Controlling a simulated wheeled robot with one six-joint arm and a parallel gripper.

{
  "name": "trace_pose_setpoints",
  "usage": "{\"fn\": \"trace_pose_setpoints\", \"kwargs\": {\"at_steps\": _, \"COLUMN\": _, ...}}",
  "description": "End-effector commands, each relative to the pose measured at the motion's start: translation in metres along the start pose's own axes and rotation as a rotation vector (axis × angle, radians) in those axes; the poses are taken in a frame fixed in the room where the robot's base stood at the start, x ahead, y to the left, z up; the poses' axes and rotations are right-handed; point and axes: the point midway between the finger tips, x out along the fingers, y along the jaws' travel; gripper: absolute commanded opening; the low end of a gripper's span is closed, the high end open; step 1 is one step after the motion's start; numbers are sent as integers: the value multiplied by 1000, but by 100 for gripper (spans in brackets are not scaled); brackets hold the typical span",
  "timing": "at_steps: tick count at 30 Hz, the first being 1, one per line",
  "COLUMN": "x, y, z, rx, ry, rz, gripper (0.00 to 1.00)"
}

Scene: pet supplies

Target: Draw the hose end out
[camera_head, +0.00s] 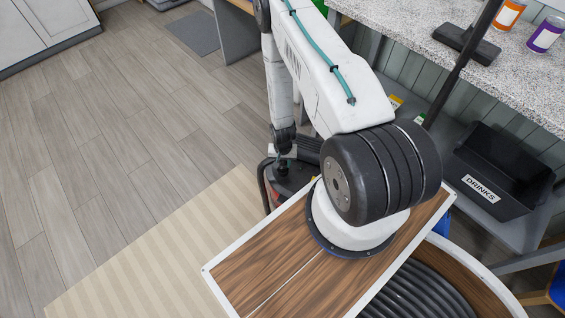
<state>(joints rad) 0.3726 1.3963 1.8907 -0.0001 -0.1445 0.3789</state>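My gripper (286,163) is at the far end of my white arm, pointing down. It is small and dark here, and I cannot tell whether its fingers are open or shut. Directly below and around it is a dark, rounded appliance with some red on its side (297,179), like a canister vacuum. A thin black hose-like curve (262,182) stands at its left side. I cannot make out the hose end, nor whether my gripper touches it. My own arm and mount hide much of the appliance's front and right.
A black bin labelled DRINKS (500,172) sits below. A striped beige mat (140,250) and open plank floor (120,130) lie left.

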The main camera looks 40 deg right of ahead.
Motion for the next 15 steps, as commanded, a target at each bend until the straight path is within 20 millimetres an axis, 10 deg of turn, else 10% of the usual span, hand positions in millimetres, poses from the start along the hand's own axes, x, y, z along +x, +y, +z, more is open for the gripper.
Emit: {"fn": "trace_pose_setpoints", "kwargs": {"at_steps": 15, "x": -16, "y": 0, "z": 0, "rx": 0, "ry": 1, "rz": 0, "gripper": 12}}
